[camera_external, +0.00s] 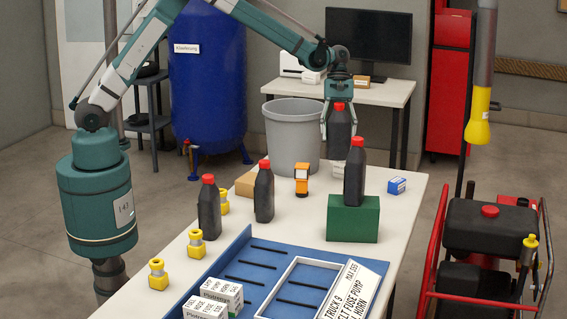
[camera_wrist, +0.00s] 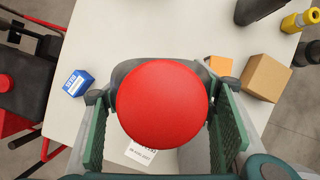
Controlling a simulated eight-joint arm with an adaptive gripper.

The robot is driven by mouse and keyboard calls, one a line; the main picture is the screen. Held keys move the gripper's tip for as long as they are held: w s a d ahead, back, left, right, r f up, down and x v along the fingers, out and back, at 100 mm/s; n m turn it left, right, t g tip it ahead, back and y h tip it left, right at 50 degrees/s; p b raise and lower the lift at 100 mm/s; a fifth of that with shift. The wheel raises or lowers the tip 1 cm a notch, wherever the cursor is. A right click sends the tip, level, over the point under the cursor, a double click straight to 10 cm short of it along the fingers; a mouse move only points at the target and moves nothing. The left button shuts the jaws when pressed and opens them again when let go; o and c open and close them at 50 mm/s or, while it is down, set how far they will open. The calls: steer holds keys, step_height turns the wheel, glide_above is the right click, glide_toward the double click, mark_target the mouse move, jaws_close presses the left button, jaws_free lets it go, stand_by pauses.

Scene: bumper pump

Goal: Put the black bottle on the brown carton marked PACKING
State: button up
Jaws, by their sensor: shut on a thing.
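My gripper (camera_external: 338,112) is shut on a black bottle (camera_external: 340,138) with a red cap, held upright above the table's far end. In the wrist view its red cap (camera_wrist: 162,102) fills the middle, between the green finger pads, and hides most of the bottle. A plain brown carton (camera_external: 245,184) lies on the table to the left of my gripper, partly behind another black bottle. The carton also shows at the right of the wrist view (camera_wrist: 267,78), apart from the held bottle. I cannot read any marking on it.
Black bottles stand on the table (camera_external: 208,208) (camera_external: 264,194) and on a green block (camera_external: 352,220). An orange-black item (camera_external: 301,180) stands between carton and block. A blue box (camera_external: 397,185) is at right. A grey bin (camera_external: 292,138) stands behind the table. A blue tray (camera_external: 235,262) is in front.

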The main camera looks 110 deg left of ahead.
mark_target(338, 115)
step_height(338, 115, up, 7)
steer(key=shift+f, duration=0.15)
steer(key=shift+s+r, duration=0.15)
steer(key=shift+r, duration=0.15)
steer(key=s+d+p, duration=0.1)
steer(key=s+d, duration=0.3)
steer(key=s, duration=0.6)
steer(key=s+d+p, duration=0.1)
steer(key=s+d, duration=0.2)
steer(key=s, duration=0.6)
steer(key=s+d+p, duration=0.2)
steer(key=s+d, duration=0.2)
steer(key=s, duration=0.6)
steer(key=shift+n, duration=0.5)
steer(key=shift+s+d+f, duration=0.1)
steer(key=shift+d+f, duration=0.05)
steer(key=shift+f, duration=2.45)
steer(key=shift+f, duration=0.1)
steer(key=shift+f+b, duration=0.45)
steer(key=shift+f, duration=2.35)
steer(key=shift+f, duration=0.1)
